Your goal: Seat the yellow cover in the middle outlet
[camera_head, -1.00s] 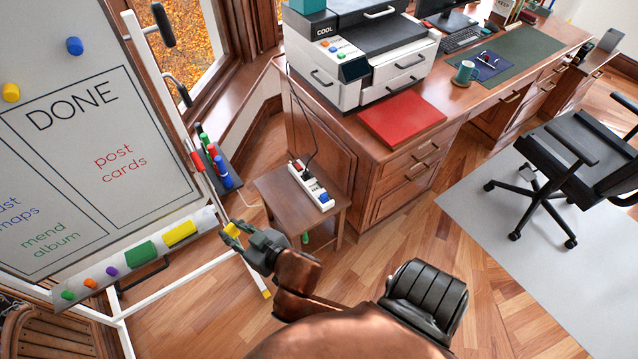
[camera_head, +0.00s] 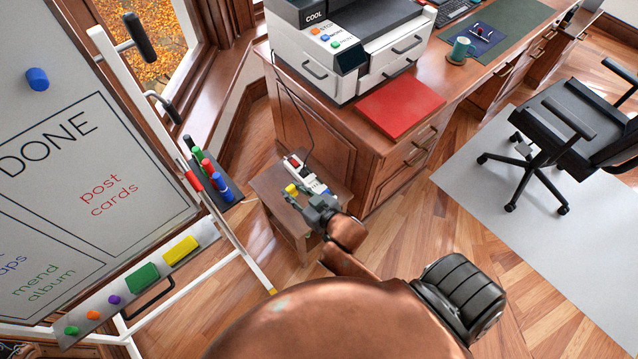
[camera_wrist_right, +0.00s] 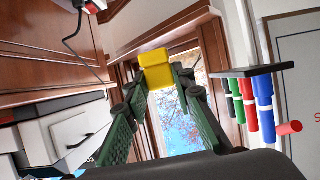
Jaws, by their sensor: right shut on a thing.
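My right gripper (camera_head: 306,202) is shut on the yellow cover (camera_head: 291,189), a small block held at its fingertips. In the right wrist view the cover (camera_wrist_right: 155,68) sits between the two green-padded fingers (camera_wrist_right: 157,88). The gripper is above the small side table, close to the left side of the white power strip (camera_head: 312,183). The arm and gripper partly cover the strip's near end, and the middle outlet cannot be made out clearly. My left gripper is not in view.
The small wooden side table (camera_head: 270,186) stands against the desk (camera_head: 322,130). A marker holder (camera_head: 222,198) and the whiteboard (camera_head: 80,170) are to the left. A printer (camera_head: 350,55) and a red folder (camera_head: 400,107) are on the desk. The cord hangs behind the strip.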

